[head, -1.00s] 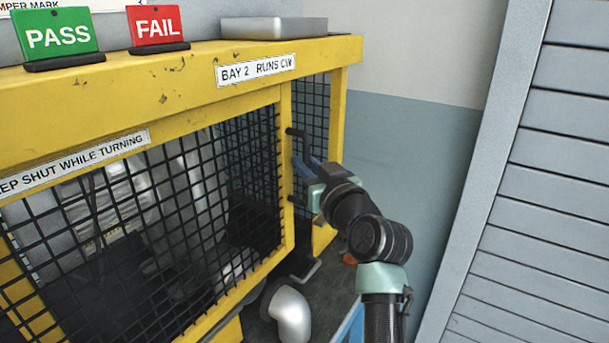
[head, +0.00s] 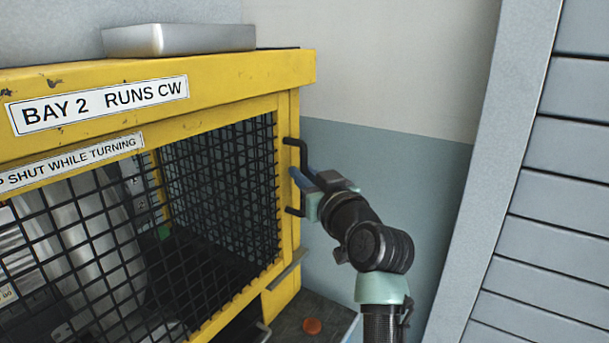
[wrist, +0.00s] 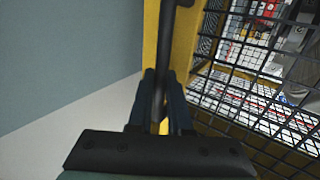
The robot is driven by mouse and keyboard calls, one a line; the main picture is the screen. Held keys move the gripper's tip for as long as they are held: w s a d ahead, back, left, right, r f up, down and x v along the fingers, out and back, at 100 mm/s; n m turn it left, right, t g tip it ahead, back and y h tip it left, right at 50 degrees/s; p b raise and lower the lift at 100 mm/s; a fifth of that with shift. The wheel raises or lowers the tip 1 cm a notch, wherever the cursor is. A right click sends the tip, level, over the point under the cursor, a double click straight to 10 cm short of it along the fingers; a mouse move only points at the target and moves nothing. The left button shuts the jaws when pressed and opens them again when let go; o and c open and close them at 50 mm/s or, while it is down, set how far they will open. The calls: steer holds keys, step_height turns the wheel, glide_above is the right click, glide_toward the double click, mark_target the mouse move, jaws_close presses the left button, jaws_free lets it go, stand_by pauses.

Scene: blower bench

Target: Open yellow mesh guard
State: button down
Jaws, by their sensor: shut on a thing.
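The yellow mesh guard (head: 285,230) has a yellow frame and black wire mesh, with a label about keeping it shut along its top. Its black bar handle (head: 302,155) is at the right edge, upright. My gripper (head: 301,178) is shut on the handle between its two mounts, reaching in from the right. In the wrist view the handle bar (wrist: 165,60) runs down between my dark fingers (wrist: 162,105). In the head view the guard's right edge lines up with the enclosure's right post. I cannot tell how wide any gap there is.
The yellow top beam (head: 240,88) carries a "BAY 2 RUNS CW" label and a grey metal box (head: 180,38). A grey slatted shutter (head: 560,200) stands at right. Bare wall (head: 400,170) lies behind.

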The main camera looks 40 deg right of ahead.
steer(key=c, duration=1.1)
jaws_free()
steer(key=b+v, duration=0.1)
steer(key=v, duration=1.2)
steer(key=shift+f, duration=0.15)
